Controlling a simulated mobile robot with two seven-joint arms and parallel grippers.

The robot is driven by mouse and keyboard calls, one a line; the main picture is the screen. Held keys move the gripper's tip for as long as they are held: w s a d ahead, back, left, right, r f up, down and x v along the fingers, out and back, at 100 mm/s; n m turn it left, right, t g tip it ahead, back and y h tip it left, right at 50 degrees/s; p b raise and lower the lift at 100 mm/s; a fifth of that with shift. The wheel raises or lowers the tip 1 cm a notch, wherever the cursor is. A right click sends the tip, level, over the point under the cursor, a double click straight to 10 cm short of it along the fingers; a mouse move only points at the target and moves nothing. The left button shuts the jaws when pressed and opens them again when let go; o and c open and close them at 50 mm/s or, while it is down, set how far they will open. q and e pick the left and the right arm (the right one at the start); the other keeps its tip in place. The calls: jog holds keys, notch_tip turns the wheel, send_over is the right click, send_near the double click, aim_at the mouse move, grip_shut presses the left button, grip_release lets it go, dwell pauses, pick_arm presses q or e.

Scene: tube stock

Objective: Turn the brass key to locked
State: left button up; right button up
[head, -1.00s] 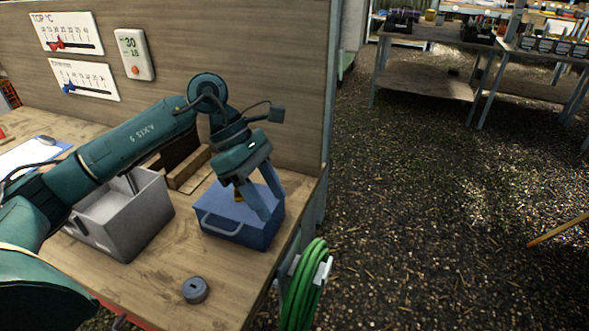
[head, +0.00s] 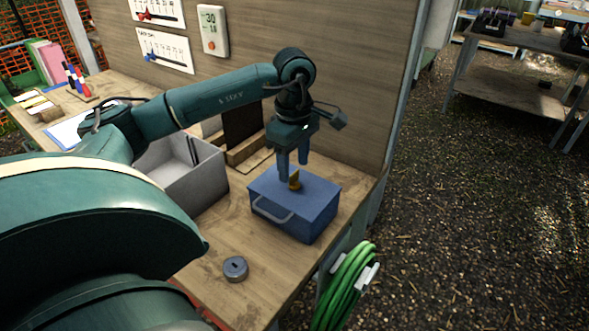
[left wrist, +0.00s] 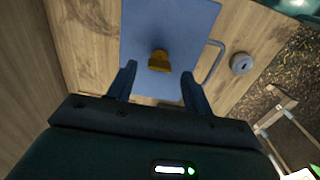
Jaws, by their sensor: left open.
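The brass key (head: 294,180) stands up from the top of a blue metal box (head: 322,196) with a grey handle on its front. My left gripper (head: 293,168) is open and points down just above the key. In the left wrist view the key (left wrist: 158,61) shows beyond and between the two spread fingertips of my left gripper (left wrist: 158,80), apart from both. The blue box (left wrist: 150,22) lies below it. Any lock marks around the key are too small to make out. My right gripper is not in view.
A grey open bin (head: 190,182) stands left of the box. A small dark round disc (head: 235,268) lies on the bench in front. A wooden wall panel (head: 340,60) rises behind. A green hose coil (head: 345,290) hangs at the bench's right edge.

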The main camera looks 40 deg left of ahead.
aim_at(294, 180)
pick_arm(q)
jog(key=shift+f, duration=1.3)
jog(key=shift+c, duration=0.3)
jog(key=c, duration=0.9)
